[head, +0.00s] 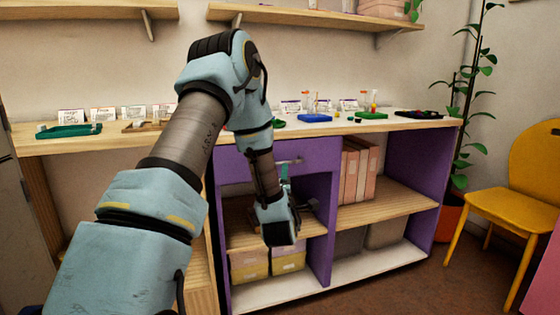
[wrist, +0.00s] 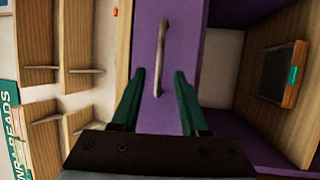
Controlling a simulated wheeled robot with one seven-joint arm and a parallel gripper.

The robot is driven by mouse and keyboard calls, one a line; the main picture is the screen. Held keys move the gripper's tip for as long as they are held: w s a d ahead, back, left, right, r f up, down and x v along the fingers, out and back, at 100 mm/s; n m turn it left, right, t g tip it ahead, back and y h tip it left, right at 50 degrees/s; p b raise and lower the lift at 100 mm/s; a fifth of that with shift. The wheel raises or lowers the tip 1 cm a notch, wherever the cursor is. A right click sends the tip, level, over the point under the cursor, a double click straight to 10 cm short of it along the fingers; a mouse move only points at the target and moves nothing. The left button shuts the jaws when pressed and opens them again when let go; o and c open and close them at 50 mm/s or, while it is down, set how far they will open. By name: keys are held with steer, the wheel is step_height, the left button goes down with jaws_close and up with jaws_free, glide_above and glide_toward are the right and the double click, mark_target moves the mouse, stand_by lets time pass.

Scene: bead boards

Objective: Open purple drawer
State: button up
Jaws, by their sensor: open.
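The purple drawer (head: 240,158) is set under the light wooden top of a purple cabinet, at its left side. It looks flush with the cabinet front. Its metal bar handle (head: 289,160) shows just right of my arm in the head view. In the wrist view the drawer front (wrist: 185,50) is a purple band, and the handle (wrist: 161,60) stands upright in the picture, ahead of my gripper. My gripper (wrist: 160,82) is open and empty, its two green fingers on either side of the handle's lower end. I cannot tell whether they touch it. My arm hides part of the drawer front in the head view.
Pink binders (head: 358,172) and yellow boxes (head: 250,268) fill other compartments. Bead boards (head: 315,118) stand on the top. A yellow chair (head: 500,207) and a potted plant (head: 447,220) are at right.

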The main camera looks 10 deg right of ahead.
steer(key=x, duration=0.8)
steer(key=shift+w+d, duration=0.15)
jaws_close()
stand_by(1.1)
